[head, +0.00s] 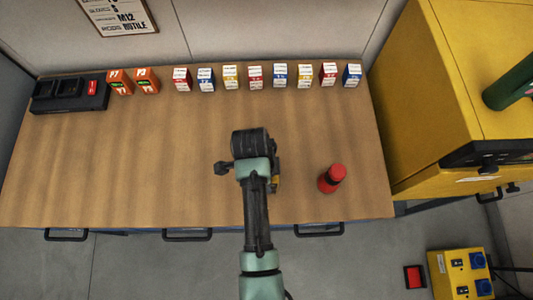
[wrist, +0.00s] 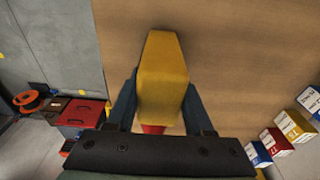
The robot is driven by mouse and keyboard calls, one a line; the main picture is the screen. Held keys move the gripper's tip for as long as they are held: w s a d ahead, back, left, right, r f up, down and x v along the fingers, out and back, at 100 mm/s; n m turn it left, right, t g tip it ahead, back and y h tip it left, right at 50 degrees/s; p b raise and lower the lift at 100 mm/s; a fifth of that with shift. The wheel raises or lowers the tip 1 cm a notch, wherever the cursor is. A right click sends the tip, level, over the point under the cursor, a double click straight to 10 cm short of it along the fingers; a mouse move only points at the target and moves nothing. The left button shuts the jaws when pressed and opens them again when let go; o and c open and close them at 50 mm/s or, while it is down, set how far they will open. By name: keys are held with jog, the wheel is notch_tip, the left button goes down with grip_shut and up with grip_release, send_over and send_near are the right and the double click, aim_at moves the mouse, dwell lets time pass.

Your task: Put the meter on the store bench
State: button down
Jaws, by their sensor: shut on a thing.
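The meter (wrist: 162,72) is a yellow block held between the two dark fingers of my gripper (wrist: 160,95) in the wrist view. In the head view only a small yellow edge of the meter (head: 277,177) shows beside my wrist, which hides the rest. The store bench (head: 120,165) is a long wooden top with drawer handles along its front. My gripper is over the middle of this bench. I cannot tell whether the meter touches the wood or is above it. A red patch below the meter in the wrist view is unclear.
A red bottle (head: 332,179) stands to the right of my gripper. Several small labelled boxes (head: 255,76) line the back, with orange packs (head: 146,81) and a black charger (head: 70,95) at back left. A yellow cabinet (head: 430,90) adjoins the right.

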jog(key=shift+f, duration=0.15)
jog(key=shift+c, duration=1.4)
grip_release()
jog(key=r, duration=0.7)
jog(key=a+r, duration=0.1)
jog(key=r, duration=0.3)
jog(key=shift+a, duration=0.1)
jog(key=shift+a+r+p, duration=0.1)
jog(key=shift+r+p, duration=0.55)
jog(key=shift+r, duration=0.05)
